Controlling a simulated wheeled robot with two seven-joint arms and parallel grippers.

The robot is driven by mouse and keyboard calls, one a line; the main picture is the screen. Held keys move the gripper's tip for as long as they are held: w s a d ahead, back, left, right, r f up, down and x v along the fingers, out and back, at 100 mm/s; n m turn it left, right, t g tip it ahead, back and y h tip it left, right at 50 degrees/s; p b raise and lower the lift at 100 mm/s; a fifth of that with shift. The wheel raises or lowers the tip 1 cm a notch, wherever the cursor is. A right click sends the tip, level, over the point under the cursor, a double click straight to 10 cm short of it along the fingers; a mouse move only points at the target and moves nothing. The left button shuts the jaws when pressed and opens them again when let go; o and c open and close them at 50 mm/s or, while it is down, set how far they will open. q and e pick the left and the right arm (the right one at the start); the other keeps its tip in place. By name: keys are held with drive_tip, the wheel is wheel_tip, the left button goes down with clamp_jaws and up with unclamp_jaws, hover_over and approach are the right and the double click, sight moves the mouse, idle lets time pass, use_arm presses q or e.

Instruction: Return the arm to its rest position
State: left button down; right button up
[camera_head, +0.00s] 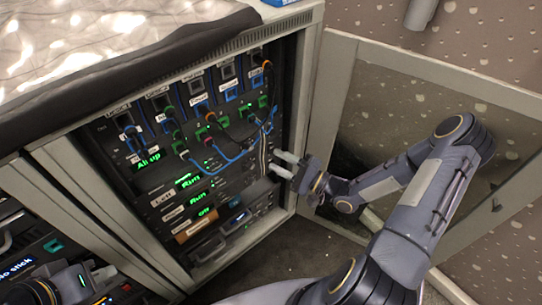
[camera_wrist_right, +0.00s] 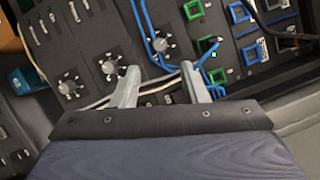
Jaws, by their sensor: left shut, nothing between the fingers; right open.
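My right gripper (camera_head: 283,164) is in front of the right edge of the open equipment rack (camera_head: 232,150). Its two pale fingers are apart and point left toward the panels, with nothing seen between them. In the right wrist view the same gripper (camera_wrist_right: 160,76) has its fingers spread in front of a dark panel with round knobs (camera_wrist_right: 110,66) and cables. I cannot tell whether the fingertips touch the panel. My left gripper (camera_head: 98,271) is at the bottom left, low beside the rack, shut and empty. Part of its arm is cut off by the frame edge.
The rack's open door (camera_head: 440,105) stands to the right, behind my right arm. Blue and black cables (camera_head: 232,155) loop across the panels near my right gripper. A second unit with lit displays (camera_head: 22,268) is at the lower left. Some floor (camera_head: 262,262) is clear below the rack.

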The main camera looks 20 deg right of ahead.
drive_tip(key=shift+d, duration=0.1)
idle(0.5)
drive_tip(key=s+d+r+n+g+h, duration=0.3)
drive_tip(key=d+r+n+g+h, duration=0.2)
drive_tip(key=d+r+n+h, duration=0.5)
drive_tip(key=s+a+r+g, duration=0.1)
drive_tip(key=s+a+r, duration=0.1)
drive_tip(key=s+a, duration=0.35)
drive_tip(key=s+a+r+n+g+y, duration=0.1)
drive_tip(key=s+a+r+g, duration=0.1)
drive_tip(key=s, duration=0.6)
drive_tip(key=s+a+r+g, duration=0.1)
drive_tip(key=s+a+r, duration=0.15)
drive_tip(key=s, duration=0.45)
wheel_tip(320, 180, up, 21)
drive_tip(key=p, duration=2.2)
drive_tip(key=shift+w+a+r, duration=0.2)
drive_tip(key=shift+w+a, duration=0.05)
drive_tip(key=shift+w, duration=0.1)
